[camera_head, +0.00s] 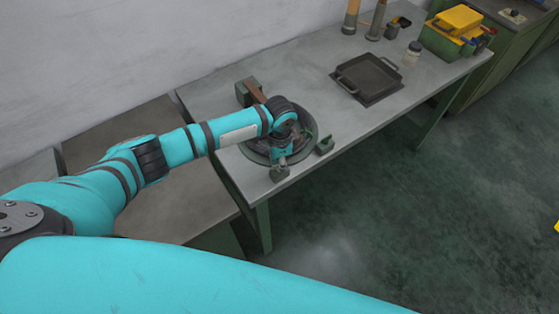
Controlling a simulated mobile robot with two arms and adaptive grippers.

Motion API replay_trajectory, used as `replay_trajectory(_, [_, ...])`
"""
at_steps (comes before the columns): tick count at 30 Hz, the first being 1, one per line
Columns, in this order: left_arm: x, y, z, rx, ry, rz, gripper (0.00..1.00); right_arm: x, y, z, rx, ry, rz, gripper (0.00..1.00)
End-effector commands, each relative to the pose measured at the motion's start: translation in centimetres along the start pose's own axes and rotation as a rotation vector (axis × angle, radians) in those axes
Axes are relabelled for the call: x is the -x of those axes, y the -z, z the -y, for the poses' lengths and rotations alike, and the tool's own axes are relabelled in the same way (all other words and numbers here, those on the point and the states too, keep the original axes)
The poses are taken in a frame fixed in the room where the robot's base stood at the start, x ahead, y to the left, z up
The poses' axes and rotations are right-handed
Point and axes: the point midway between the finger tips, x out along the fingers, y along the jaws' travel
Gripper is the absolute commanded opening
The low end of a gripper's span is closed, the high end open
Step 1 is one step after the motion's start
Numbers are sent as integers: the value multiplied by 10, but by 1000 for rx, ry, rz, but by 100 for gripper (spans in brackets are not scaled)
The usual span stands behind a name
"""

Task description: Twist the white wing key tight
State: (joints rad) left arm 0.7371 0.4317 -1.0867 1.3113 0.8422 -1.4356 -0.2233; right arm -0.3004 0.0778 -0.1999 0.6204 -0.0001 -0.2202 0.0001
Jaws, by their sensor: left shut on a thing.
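My left gripper (281,157) reaches in from the left over the bench and points down at a dark round fixture (312,128) near the bench's front edge. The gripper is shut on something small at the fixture. My wrist and fingers cover the spot, so the white wing key is hidden and I cannot make out its angle. My right gripper is not in view.
The fixture stands on a grey workbench (215,98). A green block (243,95) and a brown handle (256,90) are behind it, a small green bracket (326,145) beside it. Farther right are a dark square pan (368,75), a jar (412,53) and a yellow-green toolbox (455,25).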

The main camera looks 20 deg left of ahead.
Motion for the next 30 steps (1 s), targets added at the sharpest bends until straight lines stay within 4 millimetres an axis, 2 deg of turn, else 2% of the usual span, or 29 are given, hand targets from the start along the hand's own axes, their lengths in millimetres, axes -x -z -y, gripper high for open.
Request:
replay_trajectory(13, [1,1,1,-423,2,-2,0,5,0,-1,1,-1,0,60])
replay_trajectory(30, [0,1,1,-965,3,-2,0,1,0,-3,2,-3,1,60])
